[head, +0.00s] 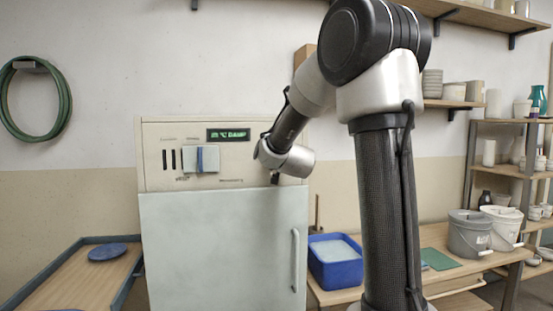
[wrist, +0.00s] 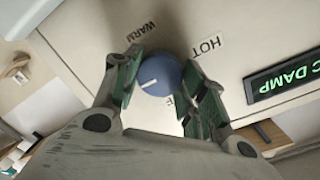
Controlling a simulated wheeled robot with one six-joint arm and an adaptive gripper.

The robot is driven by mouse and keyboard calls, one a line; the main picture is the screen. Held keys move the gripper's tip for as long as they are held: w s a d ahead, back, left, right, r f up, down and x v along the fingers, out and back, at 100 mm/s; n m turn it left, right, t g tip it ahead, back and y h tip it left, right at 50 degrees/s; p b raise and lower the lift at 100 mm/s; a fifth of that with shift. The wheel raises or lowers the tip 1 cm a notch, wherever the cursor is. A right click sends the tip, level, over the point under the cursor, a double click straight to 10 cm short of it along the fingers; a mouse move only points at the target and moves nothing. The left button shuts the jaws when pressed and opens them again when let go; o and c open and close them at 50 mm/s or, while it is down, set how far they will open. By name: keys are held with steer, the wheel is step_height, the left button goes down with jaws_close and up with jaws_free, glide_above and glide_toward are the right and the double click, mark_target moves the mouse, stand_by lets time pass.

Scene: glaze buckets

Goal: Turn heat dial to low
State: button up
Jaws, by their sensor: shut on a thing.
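The heat dial (wrist: 162,74) is a round blue knob with a white line, on the pale front panel of the cabinet. In the wrist view its line points left and slightly down, toward my left finger. A WARM label (wrist: 141,31) is at its upper left and a HOT label (wrist: 207,46) at its upper right. Another label below the dial is mostly hidden. My gripper (wrist: 163,72) is shut on the dial, with one green-padded finger at each side. In the head view my arm hides the dial.
The cabinet's door (head: 220,245) has a vertical handle (head: 295,260) below the panel. A green-lit display (head: 228,134) and a blue-and-white item (head: 207,159) are on the panel. A blue bin (head: 336,263) stands right of the cabinet, and a wooden-topped bench (head: 60,280) is at left.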

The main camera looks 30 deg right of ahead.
stand_by(0.3)
steer(key=o, duration=1)
steer(key=shift+o, duration=0.2)
steer(key=v, duration=1.2)
